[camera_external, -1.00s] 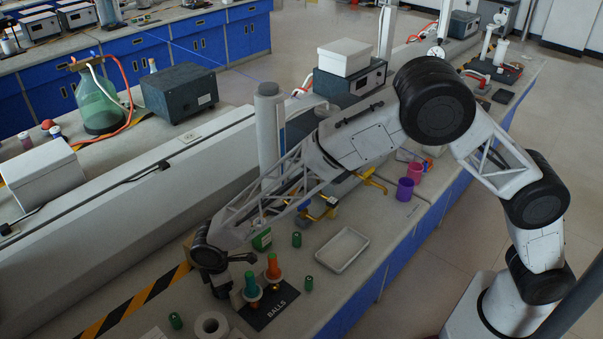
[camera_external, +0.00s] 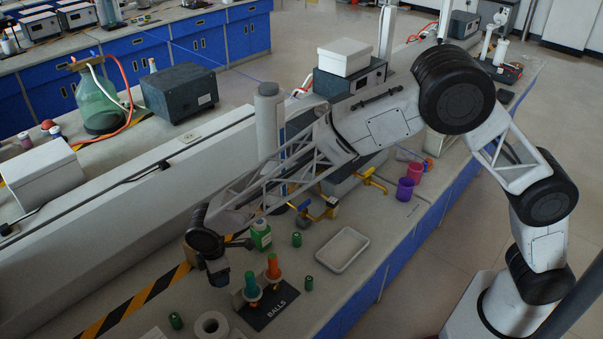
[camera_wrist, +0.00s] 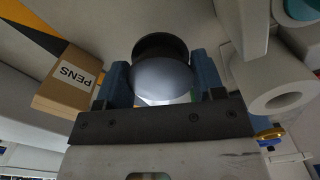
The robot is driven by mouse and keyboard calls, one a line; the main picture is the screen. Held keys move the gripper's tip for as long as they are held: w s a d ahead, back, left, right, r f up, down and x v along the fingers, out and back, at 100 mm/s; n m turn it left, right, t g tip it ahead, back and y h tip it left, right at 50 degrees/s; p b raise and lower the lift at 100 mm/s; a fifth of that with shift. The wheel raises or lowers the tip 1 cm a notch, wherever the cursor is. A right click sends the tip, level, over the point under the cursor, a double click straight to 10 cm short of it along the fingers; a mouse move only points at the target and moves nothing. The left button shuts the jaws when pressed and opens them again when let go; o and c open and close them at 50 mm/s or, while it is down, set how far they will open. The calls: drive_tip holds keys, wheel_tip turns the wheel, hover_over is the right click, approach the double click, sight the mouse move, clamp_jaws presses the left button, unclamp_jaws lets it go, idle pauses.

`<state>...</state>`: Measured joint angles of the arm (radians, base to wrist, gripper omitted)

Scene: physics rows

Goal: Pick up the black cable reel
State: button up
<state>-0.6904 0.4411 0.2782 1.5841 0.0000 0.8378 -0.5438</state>
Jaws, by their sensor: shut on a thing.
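My gripper (camera_wrist: 160,74) is shut on the black cable reel (camera_wrist: 160,44), which sits between the two blue fingers in the wrist view. A black rim shows at its far side, with a rounded grey face nearer the camera. In the external view my gripper (camera_external: 217,272) is at the lower left, above the bench and left of the black BALLS mat (camera_external: 268,311). The reel is hard to make out there, small and dark at the fingers.
A brown PENS box (camera_wrist: 66,84) lies left of my gripper in the wrist view. A white roll (camera_external: 212,326), green and orange pieces on stands (camera_external: 273,268), small green cylinders (camera_external: 297,240) and a green bottle (camera_external: 261,234) are nearby. A white tray (camera_external: 342,250) stands to the right.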

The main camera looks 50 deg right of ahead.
drive_tip(key=shift+r, duration=2.05)
